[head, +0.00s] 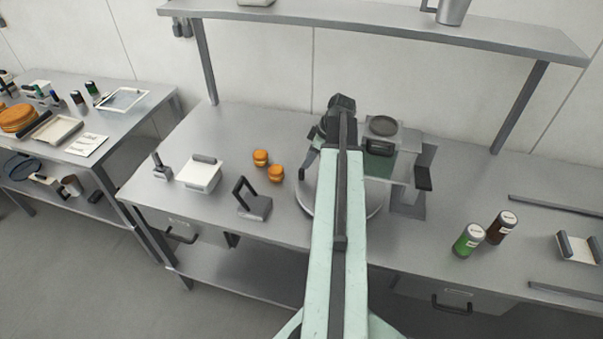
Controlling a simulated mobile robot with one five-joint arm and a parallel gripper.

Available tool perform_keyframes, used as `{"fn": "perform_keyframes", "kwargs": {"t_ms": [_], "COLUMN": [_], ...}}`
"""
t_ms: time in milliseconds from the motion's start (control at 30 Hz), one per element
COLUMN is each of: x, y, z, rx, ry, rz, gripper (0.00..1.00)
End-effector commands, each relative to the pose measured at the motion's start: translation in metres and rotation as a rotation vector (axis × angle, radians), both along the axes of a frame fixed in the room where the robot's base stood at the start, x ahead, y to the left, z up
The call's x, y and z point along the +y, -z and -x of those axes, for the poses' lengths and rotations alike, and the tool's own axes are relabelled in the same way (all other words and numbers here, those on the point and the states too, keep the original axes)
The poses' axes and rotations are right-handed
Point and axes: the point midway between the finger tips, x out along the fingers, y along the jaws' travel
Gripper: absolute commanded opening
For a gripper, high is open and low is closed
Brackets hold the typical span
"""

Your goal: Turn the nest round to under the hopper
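A round pale turntable (309,199) lies on the steel bench, and my arm covers most of it. Its nest cannot be made out. A machine with a dark round top (383,126), which looks like the hopper, stands behind and to the right of the turntable. It has a pale-green and grey body and a dark handle (423,178) at its right. My gripper (309,160) is at the far end of my arm, over the turntable's back left part. Its fingers are dark and mostly hidden by the arm, so its opening and any contact are unclear.
Two orange filled rounds (276,173) lie left of the turntable. Near them are a grey block with a black handle (255,201) and a white tray (198,176). Green (469,239) and brown (501,227) jars stand at right. A shelf (380,30) spans above the bench.

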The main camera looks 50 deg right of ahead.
Motion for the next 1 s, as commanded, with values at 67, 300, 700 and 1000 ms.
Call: {"fn": "perform_keyframes", "kwargs": {"t_ms": [67,300,700,1000], "x": [-0.003,0.003,0.015,0.016], "y": [0.0,0.015,0.073,0.072], "z": [0.002,-0.006,-0.028,-0.03], "rx": [-0.007,-0.005,-0.004,-0.004], "ry": [-0.01,-0.015,-0.017,-0.017], "rz": [0.006,0.006,0.006,0.006], "gripper": [0.4,0.4,0.4,0.34]}}
